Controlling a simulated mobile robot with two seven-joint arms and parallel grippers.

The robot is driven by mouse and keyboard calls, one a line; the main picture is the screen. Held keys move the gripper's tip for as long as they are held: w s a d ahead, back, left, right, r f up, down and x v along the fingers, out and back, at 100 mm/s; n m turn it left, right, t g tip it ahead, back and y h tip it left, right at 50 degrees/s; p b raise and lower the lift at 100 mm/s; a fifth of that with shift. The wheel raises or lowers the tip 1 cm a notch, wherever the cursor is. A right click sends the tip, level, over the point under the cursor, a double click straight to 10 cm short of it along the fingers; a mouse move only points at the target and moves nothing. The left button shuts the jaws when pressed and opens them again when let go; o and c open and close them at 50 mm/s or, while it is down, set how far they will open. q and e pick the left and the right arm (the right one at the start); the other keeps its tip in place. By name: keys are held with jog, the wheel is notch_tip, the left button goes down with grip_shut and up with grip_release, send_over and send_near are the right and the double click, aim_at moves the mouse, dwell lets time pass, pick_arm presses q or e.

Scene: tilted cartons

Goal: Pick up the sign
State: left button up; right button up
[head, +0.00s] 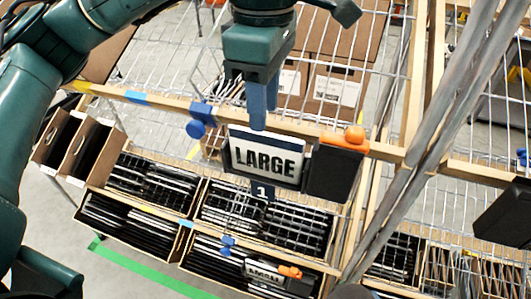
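The sign (266,157) is a white panel with a dark frame and the black word LARGE. It hangs slightly tilted at the wooden rail in the middle of the head view. My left gripper (261,118) comes down from above, with its blue fingers pointing down at the sign's top edge. The fingers are seen nearly edge-on and overlap, so their opening and any contact with the sign are unclear. A second, smaller sign (264,270), reading SMALL as far as I can make out, is lower down. My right gripper is not in view.
A black box (334,170) with an orange clip (355,135) is close at the sign's right. The wooden rail (388,151) and wire mesh are behind it. Cartons (108,205) of dark flat items fill the shelves below. Grey diagonal posts (431,130) stand at the right.

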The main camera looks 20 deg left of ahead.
aim_at(266, 132)
pick_arm(q)
jog(key=shift+s+d+f+p, duration=0.1)
jog(key=shift+s+f+p, duration=0.1)
jog(key=shift+f, duration=1.2)
jog(key=shift+s+d+f+p, duration=0.1)
jog(key=shift+f+p, duration=0.1)
jog(key=shift+f, duration=1.15)
jog(key=shift+c, duration=0.3)
jog(key=shift+w, duration=0.1)
grip_shut()
